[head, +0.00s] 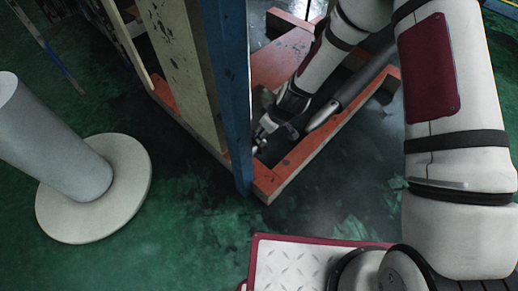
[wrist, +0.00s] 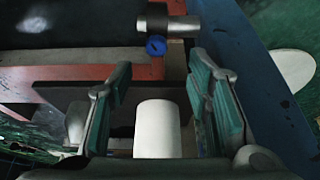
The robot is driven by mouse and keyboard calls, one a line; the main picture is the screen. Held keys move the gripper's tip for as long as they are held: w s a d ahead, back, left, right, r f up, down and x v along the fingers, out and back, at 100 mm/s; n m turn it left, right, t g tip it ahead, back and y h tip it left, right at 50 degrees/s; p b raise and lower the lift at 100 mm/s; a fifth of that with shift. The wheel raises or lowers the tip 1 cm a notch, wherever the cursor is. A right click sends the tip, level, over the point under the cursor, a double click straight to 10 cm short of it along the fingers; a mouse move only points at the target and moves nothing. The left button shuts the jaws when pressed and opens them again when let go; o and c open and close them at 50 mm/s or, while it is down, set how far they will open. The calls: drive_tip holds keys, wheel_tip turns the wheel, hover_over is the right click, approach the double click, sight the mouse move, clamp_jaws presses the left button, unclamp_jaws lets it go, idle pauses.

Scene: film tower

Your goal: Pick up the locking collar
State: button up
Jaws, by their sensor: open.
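My gripper (wrist: 160,78) is open in the wrist view, its two teal-padded fingers apart. A pale, smooth cylinder (wrist: 158,130) shows between the fingers; I cannot tell whether it touches them. Beyond the fingertips, a short metal cylinder (wrist: 180,27) with a round blue knob (wrist: 156,45) lies across the view above an orange beam. This may be the locking collar, but I cannot tell for sure. In the head view my gripper (head: 275,125) is low inside the orange base frame, beside the blue post. Small metallic shapes near its fingertips are too small to identify.
An orange base frame (head: 315,142) surrounds my gripper on the floor. A blue upright post (head: 238,100) and a yellowish board (head: 200,70) stand to the left. A white column with a round base (head: 130,190) stands farther left. Green floor lies open between them.

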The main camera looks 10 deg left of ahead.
sight(259, 147)
drive_tip(key=b+x, duration=0.1)
drive_tip(key=x, duration=0.1)
drive_tip(key=b+x, duration=0.1)
drive_tip(key=x, duration=0.2)
drive_tip(key=b+x, duration=0.1)
drive_tip(key=x, duration=0.1)
drive_tip(key=shift+d+f, duration=0.2)
drive_tip(key=shift+w, duration=0.1)
clamp_jaws()
